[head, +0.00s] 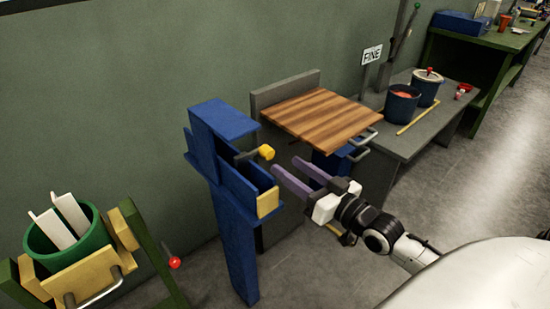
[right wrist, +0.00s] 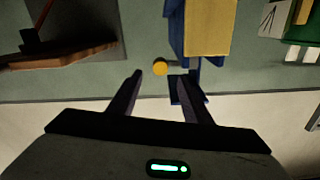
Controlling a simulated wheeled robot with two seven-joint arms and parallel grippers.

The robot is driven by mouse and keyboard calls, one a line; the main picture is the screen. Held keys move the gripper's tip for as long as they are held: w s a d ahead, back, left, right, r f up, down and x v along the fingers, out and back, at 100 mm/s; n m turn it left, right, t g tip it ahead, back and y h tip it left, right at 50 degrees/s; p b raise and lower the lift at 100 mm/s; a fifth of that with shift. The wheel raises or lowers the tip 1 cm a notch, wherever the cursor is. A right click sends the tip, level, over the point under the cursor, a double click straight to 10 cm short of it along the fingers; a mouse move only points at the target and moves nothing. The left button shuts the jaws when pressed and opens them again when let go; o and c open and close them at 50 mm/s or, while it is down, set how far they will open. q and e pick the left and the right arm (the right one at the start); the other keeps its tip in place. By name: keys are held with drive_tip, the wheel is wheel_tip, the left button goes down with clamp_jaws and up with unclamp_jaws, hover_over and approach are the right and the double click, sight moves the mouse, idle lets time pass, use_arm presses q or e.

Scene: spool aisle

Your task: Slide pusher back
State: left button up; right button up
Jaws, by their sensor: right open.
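A blue stand (head: 235,235) carries a blue channel on its upper part. A dark rod with a yellow round knob (head: 266,152) sticks out of it to the right; I take this as the pusher. A pale yellow block (head: 267,202) closes the near end of the channel. My right gripper (head: 286,165) is open and empty, its two purple fingers pointing at the stand just right of the knob. In the right wrist view the knob (right wrist: 160,66) appears between and beyond the fingertips (right wrist: 158,80), with no clear contact. The yellow block (right wrist: 208,25) shows above the right finger. My left gripper is out of view.
A striped wooden board (head: 320,117) stands close behind my right gripper. A grey bench (head: 430,125) with pots is further right. A green bin (head: 45,240) on a frame and a red knob (head: 174,263) are at the left. The floor at right is clear.

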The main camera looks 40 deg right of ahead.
sight(271, 155)
drive_tip(key=shift+w+a, duration=0.15)
drive_tip(key=shift+w, duration=1.4)
drive_tip(key=shift+w+a, duration=0.15)
drive_tip(key=shift+w, duration=1.4)
